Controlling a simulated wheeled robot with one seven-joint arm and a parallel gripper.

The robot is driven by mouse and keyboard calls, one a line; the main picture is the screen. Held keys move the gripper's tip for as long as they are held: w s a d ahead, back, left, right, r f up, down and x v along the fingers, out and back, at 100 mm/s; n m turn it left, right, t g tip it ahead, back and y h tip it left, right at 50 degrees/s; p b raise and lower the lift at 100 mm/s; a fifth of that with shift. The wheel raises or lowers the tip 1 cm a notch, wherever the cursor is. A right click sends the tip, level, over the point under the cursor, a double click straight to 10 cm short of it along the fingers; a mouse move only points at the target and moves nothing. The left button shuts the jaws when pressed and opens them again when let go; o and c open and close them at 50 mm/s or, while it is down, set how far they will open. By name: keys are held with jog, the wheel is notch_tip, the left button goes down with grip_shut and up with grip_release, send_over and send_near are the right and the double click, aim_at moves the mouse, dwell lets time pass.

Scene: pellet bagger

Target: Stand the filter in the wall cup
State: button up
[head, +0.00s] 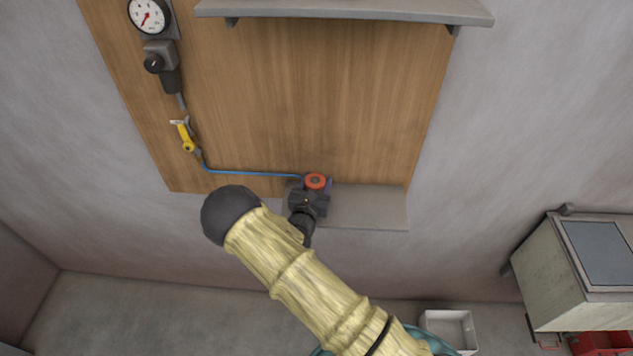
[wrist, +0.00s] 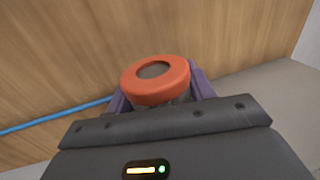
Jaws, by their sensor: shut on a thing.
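An orange-topped round piece, which I take to be the filter (head: 315,181), shows just beyond my gripper (head: 318,186) by the wooden wall panel. In the wrist view the filter (wrist: 172,90) has an orange ring with a dark centre and a greyish body below. The purple fingers of my gripper (wrist: 158,88) stand on both sides of it, shut on it. Its lower part is hidden by the gripper body. I cannot make out the wall cup; my gripper and arm cover part of that area.
A grey ledge (head: 370,207) runs along the panel's foot, free to the right. A blue hose (head: 250,172) leads from a yellow-handled valve (head: 185,137) toward the filter. A shelf (head: 345,10) is above. A white bin (head: 450,330) and a cabinet (head: 575,270) stand right.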

jog(key=o, duration=1)
jog(key=shift+f, duration=0.1)
jog(key=shift+r, duration=0.35)
jog(key=b+v, duration=0.4)
jog(key=v, duration=0.8)
